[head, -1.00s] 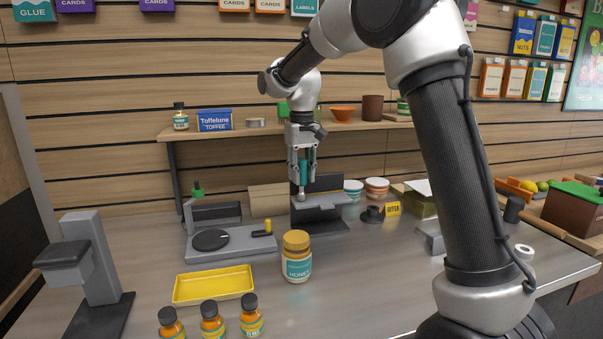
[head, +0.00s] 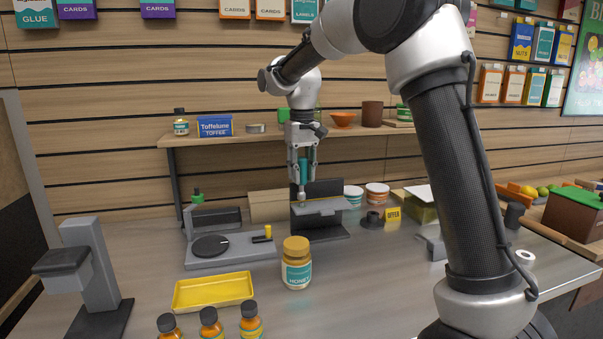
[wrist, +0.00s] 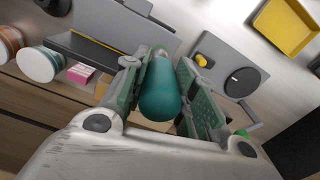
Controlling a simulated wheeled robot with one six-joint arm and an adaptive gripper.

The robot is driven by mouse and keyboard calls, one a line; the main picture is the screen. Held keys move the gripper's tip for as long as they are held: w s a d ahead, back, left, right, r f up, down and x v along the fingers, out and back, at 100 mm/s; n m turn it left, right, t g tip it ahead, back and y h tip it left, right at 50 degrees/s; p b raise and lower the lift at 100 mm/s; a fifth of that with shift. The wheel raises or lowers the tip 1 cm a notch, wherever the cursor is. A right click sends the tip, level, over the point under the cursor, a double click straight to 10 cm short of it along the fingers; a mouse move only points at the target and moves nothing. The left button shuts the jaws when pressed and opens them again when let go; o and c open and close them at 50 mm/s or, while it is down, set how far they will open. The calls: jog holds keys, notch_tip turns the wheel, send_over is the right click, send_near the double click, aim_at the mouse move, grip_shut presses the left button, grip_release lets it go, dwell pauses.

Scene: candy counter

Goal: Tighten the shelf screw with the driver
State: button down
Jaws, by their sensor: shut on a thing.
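My gripper (head: 302,160) points down over the counter and is shut on the teal driver (head: 302,168). In the wrist view the driver's rounded teal end (wrist: 158,95) lies between the two finger pads (wrist: 165,85). The driver's lower end reaches the left part of a small grey shelf plate (head: 325,207) on a black stand (head: 323,188). I cannot tell whether it touches. The stand also shows in the wrist view (wrist: 110,55). The shelf screw is not distinguishable; the driver's tip hides that spot or it is too small.
A grey scale-like device (head: 230,255) with a black disc stands left of the stand. A honey jar (head: 296,265) and a yellow tray (head: 213,290) stand in front. A wooden shelf (head: 250,135) runs behind.

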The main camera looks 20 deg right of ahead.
aim_at(301, 158)
jog(key=shift+r, duration=0.1)
jog(key=shift+r, duration=1.9)
